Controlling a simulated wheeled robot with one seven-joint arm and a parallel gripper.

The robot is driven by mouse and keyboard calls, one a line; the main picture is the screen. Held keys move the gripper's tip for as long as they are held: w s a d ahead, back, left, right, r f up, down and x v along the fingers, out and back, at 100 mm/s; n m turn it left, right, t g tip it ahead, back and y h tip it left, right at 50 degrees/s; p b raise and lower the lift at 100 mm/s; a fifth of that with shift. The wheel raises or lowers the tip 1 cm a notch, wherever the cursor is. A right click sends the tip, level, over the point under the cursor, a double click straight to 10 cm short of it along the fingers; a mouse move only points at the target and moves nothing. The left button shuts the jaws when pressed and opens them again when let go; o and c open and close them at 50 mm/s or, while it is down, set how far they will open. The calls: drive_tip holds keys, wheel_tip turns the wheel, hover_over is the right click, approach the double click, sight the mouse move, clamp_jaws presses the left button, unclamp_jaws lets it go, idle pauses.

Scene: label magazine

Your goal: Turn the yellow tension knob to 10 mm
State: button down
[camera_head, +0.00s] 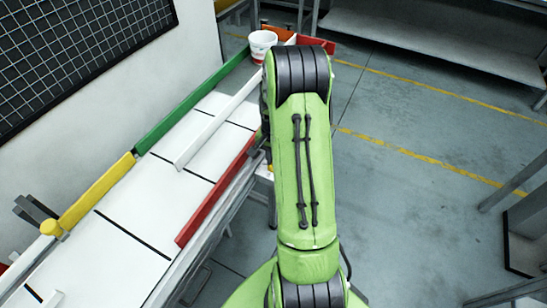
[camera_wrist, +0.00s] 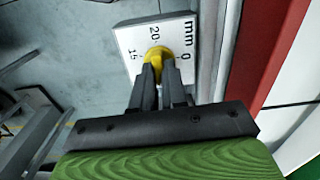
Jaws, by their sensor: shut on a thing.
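In the wrist view, the yellow tension knob (camera_wrist: 158,53) sits on a white dial plate (camera_wrist: 130,40). The plate shows "mm", 0 on the right, 20 at the upper left and 15 at the left. The rest of the scale is hidden behind my gripper (camera_wrist: 160,68), whose two dark fingers are shut on the knob. I cannot make out where the knob's pointer stands. In the head view, my green arm covers the gripper and most of the knob area beside the red rail.
A red rail (camera_head: 216,192) edges the white bed (camera_head: 110,220) beside my arm. Behind it run a white divider (camera_head: 218,122), a green rail (camera_head: 190,98) and a yellow rail (camera_head: 97,193). A white cup (camera_head: 262,44) stands at the far end. Floor (camera_head: 420,160) at right is open.

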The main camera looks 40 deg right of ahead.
drive_tip(key=m, duration=0.4)
drive_tip(key=shift+d+m, duration=0.1)
drive_tip(key=shift+m, duration=0.2)
drive_tip(key=shift+s+m, duration=0.1)
drive_tip(key=shift+m, duration=2.5)
drive_tip(key=c, duration=1.2)
unclamp_jaws()
drive_tip(key=shift+o, duration=0.2)
wheel_tip(320, 180, up, 16)
drive_tip(key=p, duration=0.4)
drive_tip(key=shift+f, duration=0.1)
